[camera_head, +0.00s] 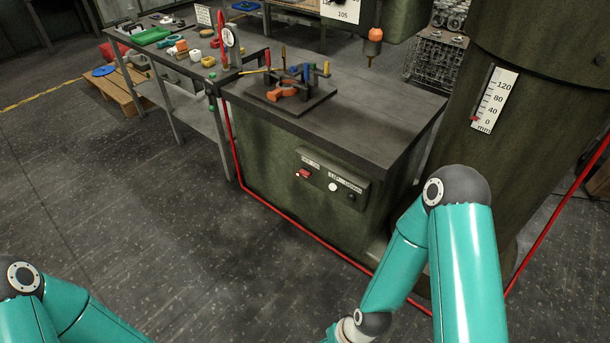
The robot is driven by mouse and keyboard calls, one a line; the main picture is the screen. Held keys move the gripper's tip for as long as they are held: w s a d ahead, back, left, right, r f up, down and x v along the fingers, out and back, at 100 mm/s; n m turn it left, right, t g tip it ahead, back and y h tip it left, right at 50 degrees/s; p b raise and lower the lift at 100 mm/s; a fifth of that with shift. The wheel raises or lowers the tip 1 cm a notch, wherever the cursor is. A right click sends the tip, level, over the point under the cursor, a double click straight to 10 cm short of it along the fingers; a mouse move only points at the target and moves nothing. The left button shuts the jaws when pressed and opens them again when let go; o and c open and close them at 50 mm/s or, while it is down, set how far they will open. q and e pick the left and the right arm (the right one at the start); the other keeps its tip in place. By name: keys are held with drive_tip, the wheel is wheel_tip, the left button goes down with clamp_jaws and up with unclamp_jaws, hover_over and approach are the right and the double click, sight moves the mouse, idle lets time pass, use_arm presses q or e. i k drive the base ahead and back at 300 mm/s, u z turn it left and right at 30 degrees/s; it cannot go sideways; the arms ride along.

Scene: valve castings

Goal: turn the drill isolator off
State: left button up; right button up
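A dark control panel (331,179) is on the front of the green drill base. It carries a small red switch (304,173) at its left under a white label, a round white button or lamp (333,187), and a small dark knob (351,196) under another label. The label text is too small to read surely, so I cannot tell for certain which control is the isolator or how it is set. My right arm shows at the lower right and my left arm at the lower left. Both grippers are outside the view.
The drill table (390,112) holds a dark plate with a clamped orange casting (287,91). A drill spindle with an orange part (375,36) hangs above. The thick column (545,130) stands right. A red line (308,232) runs along the base. Floor (180,235) in front is clear.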

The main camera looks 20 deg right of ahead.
sight(305, 172)
drive_tip(key=i, duration=0.85)
drive_tip(key=u, duration=0.05)
